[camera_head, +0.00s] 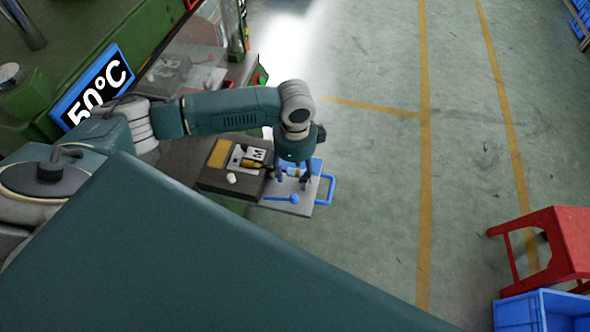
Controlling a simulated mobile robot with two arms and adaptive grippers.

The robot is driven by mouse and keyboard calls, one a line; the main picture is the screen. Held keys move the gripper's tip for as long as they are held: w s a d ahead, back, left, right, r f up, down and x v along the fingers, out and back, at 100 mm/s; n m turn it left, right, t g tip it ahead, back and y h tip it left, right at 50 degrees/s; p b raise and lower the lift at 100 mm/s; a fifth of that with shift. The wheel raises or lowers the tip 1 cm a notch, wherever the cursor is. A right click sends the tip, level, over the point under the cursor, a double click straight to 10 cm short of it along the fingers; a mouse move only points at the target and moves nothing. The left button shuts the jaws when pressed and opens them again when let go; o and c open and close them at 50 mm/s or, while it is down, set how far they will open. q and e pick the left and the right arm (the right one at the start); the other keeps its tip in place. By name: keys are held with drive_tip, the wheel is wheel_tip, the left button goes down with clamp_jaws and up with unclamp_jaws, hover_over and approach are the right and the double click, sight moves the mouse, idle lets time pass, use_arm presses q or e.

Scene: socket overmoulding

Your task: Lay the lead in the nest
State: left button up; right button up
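My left gripper (292,179) points down over the right part of a small bench, its two fingers visibly apart. A small pale blue and yellow piece (292,172) shows between the fingers; I cannot tell whether they touch it. To its left, a yellow and black piece (251,164) lies by a light plate marked M (255,154), on a dark block (215,182). I cannot tell for certain which piece is the lead or which part is the nest. My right gripper is not in view.
A grey tray (302,207) with a blue handle (327,190) bears a blue rod-like tool (281,198). A white knob (231,178) stands on the block. A 50°C display (98,88) is at left. A red stool (550,240) and blue crate (535,312) stand lower right. The floor between is clear.

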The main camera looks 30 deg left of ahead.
use_arm(q)
drive_tip(key=shift+a, duration=0.1)
drive_tip(key=shift+r, duration=0.2)
wheel_tip(320, 180, up, 12)
drive_tip(key=shift+f, duration=0.15)
drive_tip(key=shift+f, duration=0.1)
idle(0.7)
